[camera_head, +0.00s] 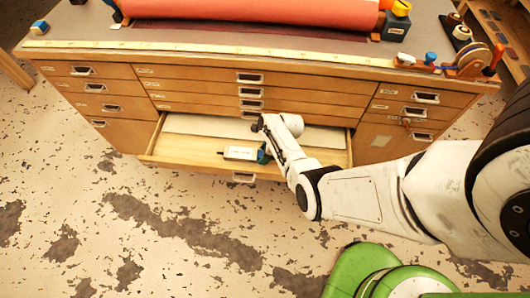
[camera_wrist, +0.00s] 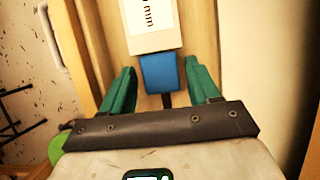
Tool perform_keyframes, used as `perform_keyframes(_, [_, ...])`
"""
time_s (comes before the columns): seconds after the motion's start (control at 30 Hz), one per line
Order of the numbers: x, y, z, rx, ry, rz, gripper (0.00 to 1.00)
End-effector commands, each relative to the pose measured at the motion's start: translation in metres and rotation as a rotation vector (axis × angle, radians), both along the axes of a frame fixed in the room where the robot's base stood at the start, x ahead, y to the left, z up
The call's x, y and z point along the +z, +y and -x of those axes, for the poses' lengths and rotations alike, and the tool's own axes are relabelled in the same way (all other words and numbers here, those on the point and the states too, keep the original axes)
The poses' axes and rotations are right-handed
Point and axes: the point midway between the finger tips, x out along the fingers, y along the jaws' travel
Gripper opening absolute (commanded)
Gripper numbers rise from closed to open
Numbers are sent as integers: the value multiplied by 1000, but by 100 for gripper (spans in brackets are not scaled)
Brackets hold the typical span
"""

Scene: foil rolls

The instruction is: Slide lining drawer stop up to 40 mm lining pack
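A white block with a black label ending in "0 mm" (camera_wrist: 150,25), which looks like the lining pack, lies in the open drawer; it also shows in the head view (camera_head: 239,153). A blue block (camera_wrist: 158,74), likely the drawer stop, sits against or very near its end; I cannot tell if they touch. My gripper (camera_wrist: 160,88) is open, its green fingers on either side of the blue block with narrow gaps. In the head view my gripper (camera_head: 264,153) is low in the drawer, partly hidden by my arm.
The open wooden drawer (camera_head: 188,153) holds a pale sheet (camera_head: 205,126) at its back. Its front wall (camera_wrist: 72,45) and handle (camera_wrist: 47,25) lie left in the wrist view. Closed drawers surround it. A red roll (camera_head: 250,12) lies on the cabinet top. The floor in front is clear.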

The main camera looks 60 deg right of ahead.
Motion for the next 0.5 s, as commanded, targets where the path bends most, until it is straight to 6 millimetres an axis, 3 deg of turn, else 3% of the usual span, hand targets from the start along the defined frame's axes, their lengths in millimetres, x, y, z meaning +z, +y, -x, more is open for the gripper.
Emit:
perform_keyframes(0.33, [2,0,1,0,1,0,68])
perform_keyframes(0.5, [17,-3,6,0,0,2,68])
